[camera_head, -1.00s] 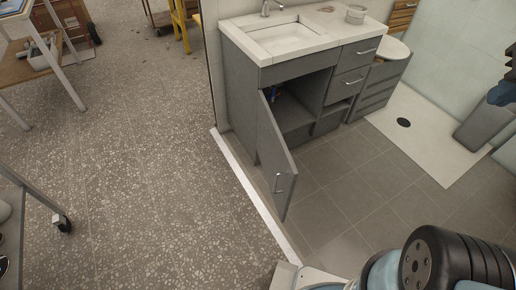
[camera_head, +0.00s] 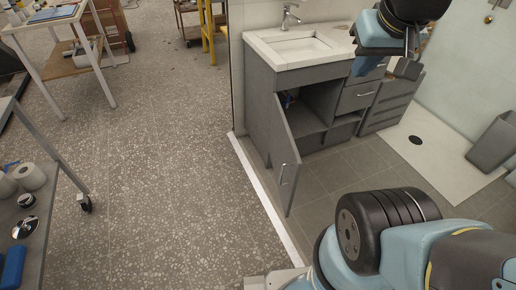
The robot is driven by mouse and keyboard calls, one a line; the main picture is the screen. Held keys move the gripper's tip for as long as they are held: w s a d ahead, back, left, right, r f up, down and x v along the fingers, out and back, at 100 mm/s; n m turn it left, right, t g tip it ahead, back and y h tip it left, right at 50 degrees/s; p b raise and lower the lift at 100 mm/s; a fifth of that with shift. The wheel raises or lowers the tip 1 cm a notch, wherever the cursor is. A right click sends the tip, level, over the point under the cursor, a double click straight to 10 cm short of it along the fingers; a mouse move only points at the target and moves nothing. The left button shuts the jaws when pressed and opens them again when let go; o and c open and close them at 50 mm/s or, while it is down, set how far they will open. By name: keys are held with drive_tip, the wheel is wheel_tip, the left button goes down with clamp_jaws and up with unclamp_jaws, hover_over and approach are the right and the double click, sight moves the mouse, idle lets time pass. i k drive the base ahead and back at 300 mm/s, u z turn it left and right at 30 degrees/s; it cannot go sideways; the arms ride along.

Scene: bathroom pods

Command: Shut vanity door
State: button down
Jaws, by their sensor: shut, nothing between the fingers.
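The grey vanity (camera_head: 258,100) stands behind the shower-room threshold, with a white sink top (camera_head: 300,48). Its left door (camera_head: 282,150) hangs wide open toward the front, showing a dark cupboard inside. The door has a silver bar handle (camera_head: 284,174) near its free edge. My gripper (camera_head: 408,70) is shut and empty. In the picture it is up and to the right of the door, in front of the right part of the vanity top and upper drawer. It is apart from the door.
Drawers with a bar handle (camera_head: 365,93) fill the vanity's right side. A white threshold strip (camera_head: 262,195) runs along the pod's left edge. A grey bin (camera_head: 493,142) stands at right. Speckled floor (camera_head: 160,170) between is clear.

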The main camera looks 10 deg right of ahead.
sight(276, 156)
drive_tip(key=u, duration=0.2)
drive_tip(key=i, duration=1)
drive_tip(key=z, duration=0.1)
drive_tip(key=k, duration=0.45)
drive_tip(key=z, duration=1.6)
drive_tip(key=k, duration=0.3)
drive_tip(key=u, duration=0.4)
